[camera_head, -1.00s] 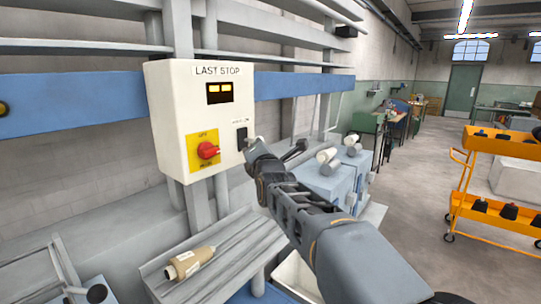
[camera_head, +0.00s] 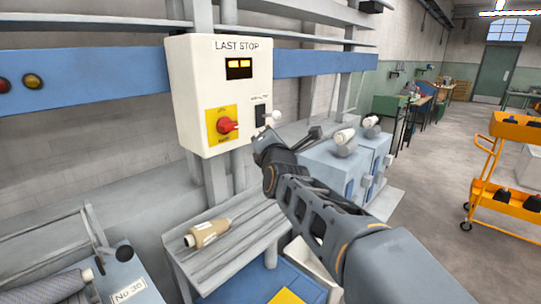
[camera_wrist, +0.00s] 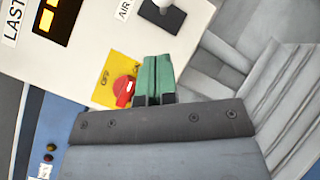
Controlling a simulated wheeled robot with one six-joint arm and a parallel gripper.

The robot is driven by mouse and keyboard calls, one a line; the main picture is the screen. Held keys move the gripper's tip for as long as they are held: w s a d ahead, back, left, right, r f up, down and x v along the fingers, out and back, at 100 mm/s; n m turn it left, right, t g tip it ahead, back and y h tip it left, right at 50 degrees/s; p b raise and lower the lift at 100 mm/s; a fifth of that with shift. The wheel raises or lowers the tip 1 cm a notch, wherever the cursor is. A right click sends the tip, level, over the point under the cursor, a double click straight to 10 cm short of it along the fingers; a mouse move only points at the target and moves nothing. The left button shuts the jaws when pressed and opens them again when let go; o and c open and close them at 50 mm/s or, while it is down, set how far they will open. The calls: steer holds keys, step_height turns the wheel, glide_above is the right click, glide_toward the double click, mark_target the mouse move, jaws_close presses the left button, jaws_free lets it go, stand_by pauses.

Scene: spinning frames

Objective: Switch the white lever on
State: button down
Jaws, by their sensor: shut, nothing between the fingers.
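The white lever (camera_head: 276,116) is a round white knob sticking out from a black plate (camera_head: 260,116) on the right side of the cream LAST STOP box (camera_head: 188,95). In the wrist view the white knob (camera_wrist: 161,4) shows at the top edge, partly cut off, over its black plate (camera_wrist: 152,16). My gripper (camera_head: 262,134) is just below the knob in the head view, apart from it as far as I can see. In the wrist view its green fingers (camera_wrist: 157,60) are together and empty, pointing at the box below the lever.
A red rotary switch (camera_head: 227,125) on a yellow plate sits left of the lever, close to my fingers in the wrist view. A tan spool (camera_head: 207,233) lies on a grey shelf below. A blue-grey machine (camera_head: 335,170) stands right. An orange cart (camera_head: 490,195) is farther right.

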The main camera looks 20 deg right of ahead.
steer(key=v, duration=0.7)
steer(key=shift+s+f, duration=0.2)
steer(key=shift+f, duration=0.05)
steer(key=s+a+f+m+g+y, duration=0.1)
steer(key=a+f+m+g+y, duration=0.15)
steer(key=f+m, duration=0.35)
steer(key=s+a+f+m+g+y, duration=0.1)
steer(key=f+m+g, duration=0.3)
steer(key=f+m, duration=0.3)
steer(key=s+f+m+g, duration=0.9)
steer(key=s+f+m, duration=0.1)
steer(key=s+f, duration=0.2)
steer(key=shift+s+f+m, duration=0.25)
steer(key=shift+f+m, duration=0.15)
steer(key=shift+f, duration=0.25)
